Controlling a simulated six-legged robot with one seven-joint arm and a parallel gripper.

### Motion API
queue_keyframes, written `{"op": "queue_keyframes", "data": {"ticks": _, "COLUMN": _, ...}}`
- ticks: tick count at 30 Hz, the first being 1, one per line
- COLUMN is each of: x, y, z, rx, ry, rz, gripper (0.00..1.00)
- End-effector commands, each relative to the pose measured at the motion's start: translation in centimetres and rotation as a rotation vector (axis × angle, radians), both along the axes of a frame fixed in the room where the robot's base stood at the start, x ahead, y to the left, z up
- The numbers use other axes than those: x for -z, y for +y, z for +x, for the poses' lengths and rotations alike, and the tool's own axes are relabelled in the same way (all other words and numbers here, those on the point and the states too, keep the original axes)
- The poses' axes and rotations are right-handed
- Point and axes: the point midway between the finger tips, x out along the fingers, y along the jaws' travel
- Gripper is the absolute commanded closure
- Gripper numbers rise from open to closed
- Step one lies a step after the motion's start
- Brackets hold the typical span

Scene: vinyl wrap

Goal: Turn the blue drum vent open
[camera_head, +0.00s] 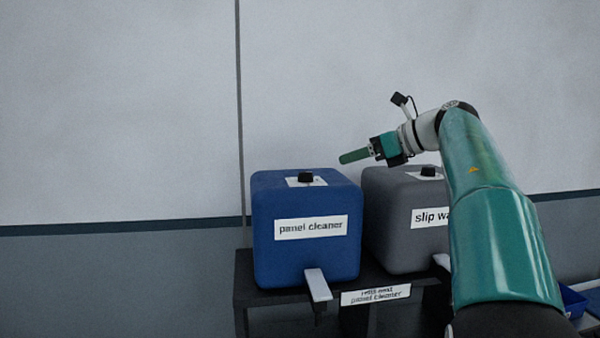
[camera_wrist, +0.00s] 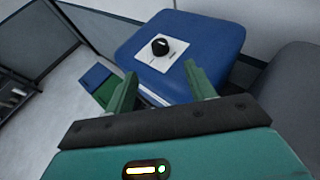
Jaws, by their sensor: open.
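The blue drum (camera_head: 305,255), labelled "panel cleaner", stands on a dark stand. Its vent is a black knob (camera_head: 305,177) on a white plate on the drum's top. In the wrist view the knob (camera_wrist: 160,46) shows a light pointer mark, and the white plate (camera_wrist: 172,60) lies under it. My gripper (camera_head: 350,157) is above and to the right of the knob in the head view, apart from it. In the wrist view my gripper (camera_wrist: 160,88) has its two green fingers spread with nothing between them. The knob appears beyond the fingertips.
A grey drum (camera_head: 390,240), partly hidden by my arm, stands close at the right with its own black knob (camera_head: 428,171). A white lever (camera_head: 318,285) juts from the blue drum's front. The stand (camera_head: 243,290) carries a label. A plain wall is behind.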

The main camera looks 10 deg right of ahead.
Motion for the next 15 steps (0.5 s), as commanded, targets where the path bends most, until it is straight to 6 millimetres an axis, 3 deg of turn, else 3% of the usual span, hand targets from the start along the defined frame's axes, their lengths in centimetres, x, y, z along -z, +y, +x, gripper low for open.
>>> {"op": "queue_keyframes", "data": {"ticks": 7, "x": 0.9, "y": 0.6, "z": 1.0, "rx": -0.008, "ry": 0.005, "rz": -0.012, "gripper": 0.45}}
{"op": "queue_keyframes", "data": {"ticks": 15, "x": 2.9, "y": 3.9, "z": 4.4, "rx": -0.008, "ry": 0.005, "rz": -0.011, "gripper": 0.45}}
